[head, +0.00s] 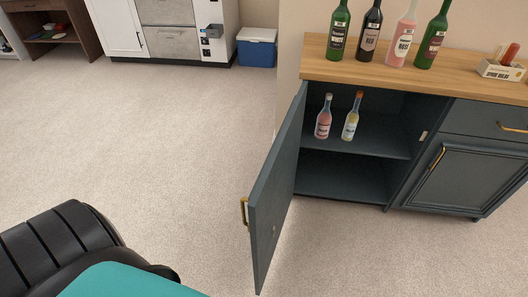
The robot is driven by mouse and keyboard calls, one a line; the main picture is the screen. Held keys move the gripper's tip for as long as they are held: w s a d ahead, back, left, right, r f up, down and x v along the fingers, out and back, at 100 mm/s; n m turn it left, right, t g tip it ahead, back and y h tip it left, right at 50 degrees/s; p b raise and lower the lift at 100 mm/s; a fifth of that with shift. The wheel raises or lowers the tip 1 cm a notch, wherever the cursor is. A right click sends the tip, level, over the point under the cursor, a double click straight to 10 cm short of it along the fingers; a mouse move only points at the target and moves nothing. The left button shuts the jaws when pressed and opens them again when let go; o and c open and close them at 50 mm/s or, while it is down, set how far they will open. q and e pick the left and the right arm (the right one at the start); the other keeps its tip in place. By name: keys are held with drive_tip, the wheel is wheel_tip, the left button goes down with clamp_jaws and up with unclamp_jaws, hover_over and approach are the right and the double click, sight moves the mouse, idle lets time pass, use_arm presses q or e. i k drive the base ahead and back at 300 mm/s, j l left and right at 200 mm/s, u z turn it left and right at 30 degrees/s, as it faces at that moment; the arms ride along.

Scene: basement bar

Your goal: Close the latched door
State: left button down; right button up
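The dark blue-grey cabinet (398,196) stands at the right under a wooden top. Its left door (275,205) is swung wide open, hinged on the left side, with its free edge toward me. A brass handle (244,212) sits on the door's outer face, near the free edge. A small pale latch plate (423,136) shows on the frame at the opening's right side. Inside, a pink bottle (323,120) and a yellowish bottle (351,120) stand upright on the shelf. Neither of my grippers is in view; only parts of my own body show at the lower left.
Several wine bottles (369,32) and a small caddy (502,68) stand on the wooden top (430,72). The cabinet's right door (462,176) and drawer (490,119) are shut. A blue cooler (256,48) sits at the back. The carpet (150,130) left of the open door is clear.

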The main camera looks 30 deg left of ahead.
sight(270, 199)
drive_tip(key=j+z, duration=0.1)
drive_tip(key=j, duration=1.9)
drive_tip(key=k+z, duration=0.05)
